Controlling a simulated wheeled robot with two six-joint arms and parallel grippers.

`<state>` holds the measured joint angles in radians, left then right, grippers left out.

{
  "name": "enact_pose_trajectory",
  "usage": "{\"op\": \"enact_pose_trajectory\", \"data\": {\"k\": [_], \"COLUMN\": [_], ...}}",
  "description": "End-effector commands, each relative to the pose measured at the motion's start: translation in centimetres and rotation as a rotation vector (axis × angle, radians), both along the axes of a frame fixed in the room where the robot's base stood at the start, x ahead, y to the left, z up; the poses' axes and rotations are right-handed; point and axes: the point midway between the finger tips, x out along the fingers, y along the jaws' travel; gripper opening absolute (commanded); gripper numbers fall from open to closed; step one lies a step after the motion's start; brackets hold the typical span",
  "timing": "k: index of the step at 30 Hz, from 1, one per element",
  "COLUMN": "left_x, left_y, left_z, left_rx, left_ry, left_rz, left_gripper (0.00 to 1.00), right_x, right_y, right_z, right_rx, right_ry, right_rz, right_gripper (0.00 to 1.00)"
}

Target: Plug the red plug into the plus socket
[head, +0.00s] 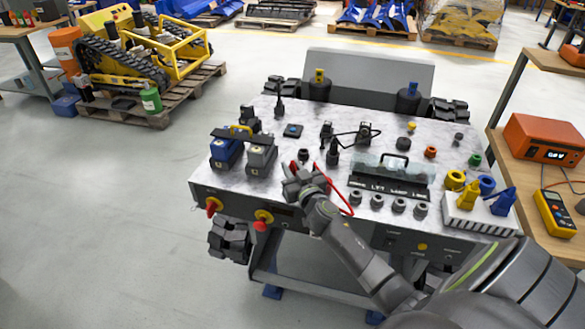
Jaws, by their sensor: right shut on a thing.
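My right gripper (294,171) is over the left middle of the light speckled bench top, with its arm coming in from the lower right. It is shut on the red plug, which is mostly hidden by the fingers. A red cable (347,206) loops from the gripper to the right and down. A small dark round fitting (303,155) stands just behind the gripper. I cannot make out a plus mark, so I cannot tell which fitting is the plus socket, or whether the plug touches one.
A blue battery (225,153) and a grey battery (261,159) stand left of the gripper. A clear cover with a handle (389,168) and a row of round knobs (398,205) lie to the right. Red-yellow switches (263,218) stick out in front. Dark upright connectors (333,155) stand behind.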

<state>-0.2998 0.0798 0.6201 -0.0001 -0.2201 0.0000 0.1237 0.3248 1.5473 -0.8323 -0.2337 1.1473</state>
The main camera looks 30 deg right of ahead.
Motion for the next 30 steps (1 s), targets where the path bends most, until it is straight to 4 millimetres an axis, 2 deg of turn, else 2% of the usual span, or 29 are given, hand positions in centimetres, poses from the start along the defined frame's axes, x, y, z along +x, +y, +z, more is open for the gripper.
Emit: {"op": "enact_pose_trajectory", "data": {"k": [2,13,30], "left_x": [0.0,0.0,0.0], "left_y": [0.0,0.0,0.0], "left_z": [0.3,1.6,1.5], "left_rx": [0.0,0.0,0.0], "left_ry": [0.0,0.0,0.0], "left_rz": [0.0,0.0,0.0], "left_gripper": [0.36,0.36,0.36], "right_x": [-0.2,-0.1,0.0], "right_y": [-0.1,0.0,0.0], "right_z": [-0.2,1.6,1.7], "right_rx": [0.005,0.002,0.002], "right_ry": [0.011,0.005,0.004], "right_rz": [-0.004,-0.002,-0.001], "right_gripper": [0.0,0.0,0.0]}}
